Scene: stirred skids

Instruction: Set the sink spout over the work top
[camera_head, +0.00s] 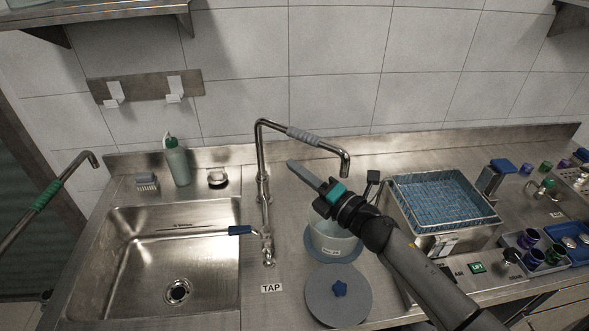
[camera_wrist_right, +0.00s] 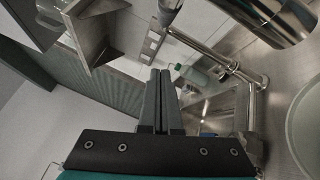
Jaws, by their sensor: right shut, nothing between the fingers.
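The sink spout (camera_head: 262,150) is a bent steel tube with a grey sleeve (camera_head: 303,136). It rises at the right edge of the sink (camera_head: 130,270), and its arm points right, with the downturned outlet (camera_head: 345,165) over the work top, above and behind a pot. My right gripper (camera_head: 291,164) is shut and empty, just below the spout's arm in the picture; whether they touch I cannot tell. Its shut fingers also show in the right wrist view (camera_wrist_right: 160,95). A blue-handled tap lever (camera_head: 240,230) points left towards the sink. My left gripper is not in view.
A pot (camera_head: 333,240) and a grey lid (camera_head: 338,297) with a blue knob stand right of the tap. A blue basket (camera_head: 445,197) is further right. A green bottle (camera_head: 177,163) stands behind the sink. A green-sleeved tube (camera_head: 47,195) enters from the left.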

